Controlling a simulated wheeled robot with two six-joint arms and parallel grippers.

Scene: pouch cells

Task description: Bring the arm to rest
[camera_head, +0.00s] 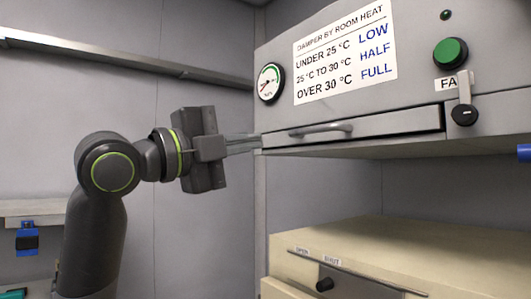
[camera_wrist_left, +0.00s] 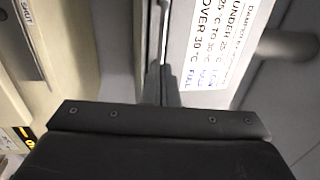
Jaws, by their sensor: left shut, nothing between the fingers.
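My left arm (camera_head: 95,225) rises from the lower left of the head view and bends toward the right. My left gripper (camera_head: 250,143) is level, shut and empty. Its fingertips point at the left end of a grey drawer-like panel (camera_head: 385,128) with a bar handle (camera_head: 320,130). I cannot tell whether they touch it. In the left wrist view the closed fingers of the left gripper (camera_wrist_left: 163,60) run upward beside the damper sign (camera_wrist_left: 222,50). My right gripper is out of view.
The grey cabinet carries a damper sign (camera_head: 345,52), a round gauge (camera_head: 270,82), a green button (camera_head: 450,53) and a black knob (camera_head: 464,114). A cream box (camera_head: 380,240) with a slotted top scale stands below. A wall shelf (camera_head: 110,55) is at upper left. Space under the gripper looks clear.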

